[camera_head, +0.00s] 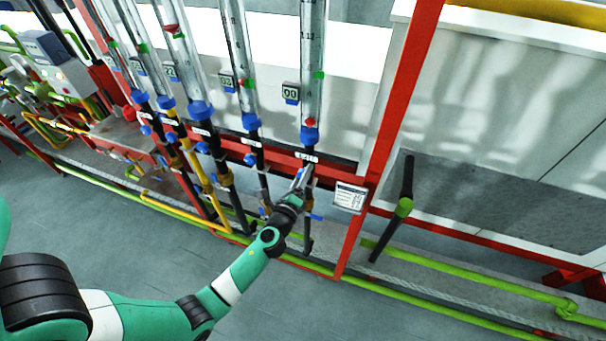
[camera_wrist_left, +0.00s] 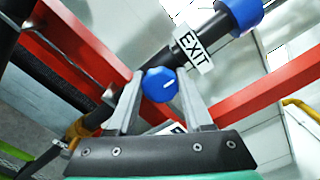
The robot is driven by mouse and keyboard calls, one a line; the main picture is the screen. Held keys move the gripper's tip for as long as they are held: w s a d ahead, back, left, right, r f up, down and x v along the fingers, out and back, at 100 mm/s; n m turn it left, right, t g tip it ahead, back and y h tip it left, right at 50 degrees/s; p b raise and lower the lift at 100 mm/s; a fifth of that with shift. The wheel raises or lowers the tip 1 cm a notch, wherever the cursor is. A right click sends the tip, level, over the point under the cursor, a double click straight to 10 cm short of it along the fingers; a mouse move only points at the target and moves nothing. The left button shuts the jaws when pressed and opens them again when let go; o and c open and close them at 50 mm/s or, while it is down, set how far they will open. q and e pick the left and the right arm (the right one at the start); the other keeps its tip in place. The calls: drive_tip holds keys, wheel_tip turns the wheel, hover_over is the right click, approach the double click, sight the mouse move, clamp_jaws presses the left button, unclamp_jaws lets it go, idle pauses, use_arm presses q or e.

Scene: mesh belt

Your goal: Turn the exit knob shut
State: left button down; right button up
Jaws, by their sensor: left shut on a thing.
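The exit knob (camera_wrist_left: 160,84) is a blue faceted knob with a white mark on its face, seen in the left wrist view below a white EXIT label (camera_wrist_left: 193,46). My left gripper (camera_wrist_left: 162,92) has one finger on each side of the knob and is shut on it. In the head view my left gripper (camera_head: 303,178) reaches the lower end of the rightmost tube, just under its label (camera_head: 306,157); the gripper hides the knob there. My right gripper is not in view.
Several clear tubes with blue fittings, such as the rightmost tube (camera_head: 312,70), stand in a row. A red frame post (camera_head: 392,110) and a white sign (camera_head: 349,196) are close to the right of my gripper. Green pipes (camera_head: 470,277) run low along the floor.

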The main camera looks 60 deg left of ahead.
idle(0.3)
use_arm(q)
drive_tip(key=shift+c, duration=1.6)
unclamp_jaws()
drive_tip(key=v, duration=1.1)
drive_tip(key=shift+s+d+b, duration=0.2)
drive_tip(key=shift+b, duration=0.1)
